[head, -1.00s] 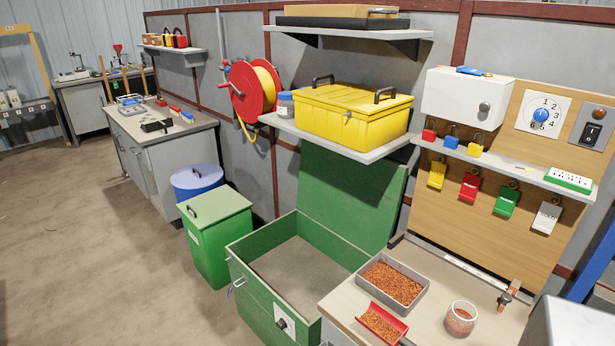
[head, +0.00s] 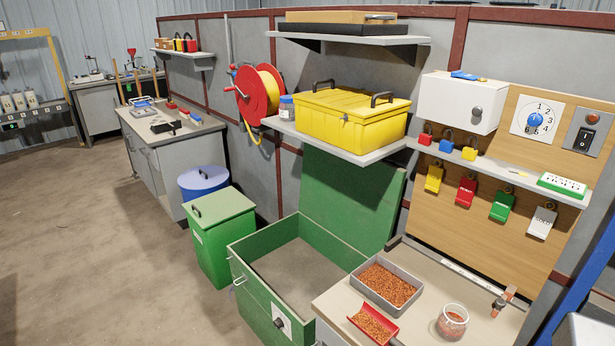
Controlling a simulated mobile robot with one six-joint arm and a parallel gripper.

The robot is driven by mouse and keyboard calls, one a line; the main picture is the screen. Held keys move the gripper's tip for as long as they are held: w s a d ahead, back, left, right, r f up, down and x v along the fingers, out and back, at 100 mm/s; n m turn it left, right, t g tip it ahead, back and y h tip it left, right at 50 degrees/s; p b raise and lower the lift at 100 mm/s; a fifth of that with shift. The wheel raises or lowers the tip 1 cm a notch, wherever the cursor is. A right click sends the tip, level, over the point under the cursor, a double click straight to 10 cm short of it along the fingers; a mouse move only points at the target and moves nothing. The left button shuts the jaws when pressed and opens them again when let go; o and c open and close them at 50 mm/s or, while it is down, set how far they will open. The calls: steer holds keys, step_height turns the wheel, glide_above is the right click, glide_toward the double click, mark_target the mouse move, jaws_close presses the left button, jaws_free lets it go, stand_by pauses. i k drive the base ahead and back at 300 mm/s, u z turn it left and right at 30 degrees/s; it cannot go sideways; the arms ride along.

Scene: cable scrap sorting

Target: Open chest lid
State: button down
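The green chest (head: 255,283) stands on the floor below the shelf, in the lower middle of the head view. Its green lid (head: 352,196) is raised and stands upright at the back, leaning toward the wall. The chest is open at the top and its inside looks empty, with a bare beige bottom. A metal handle (head: 240,281) is on its left side, and a plate with a dark knob (head: 281,321) is on its front. My gripper is not in view.
A green bin (head: 218,240) and a blue drum (head: 203,180) stand left of the chest. A bench (head: 430,262) with a tray of copper scrap (head: 388,282), a red scoop (head: 374,324) and a jar (head: 452,322) adjoins its right. A yellow box (head: 352,113) sits on the shelf above. Floor at left is clear.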

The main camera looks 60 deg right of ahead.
mark_target(359, 205)
steer(key=z, duration=0.1)
steer(key=i, duration=0.95)
steer(key=u, duration=0.05)
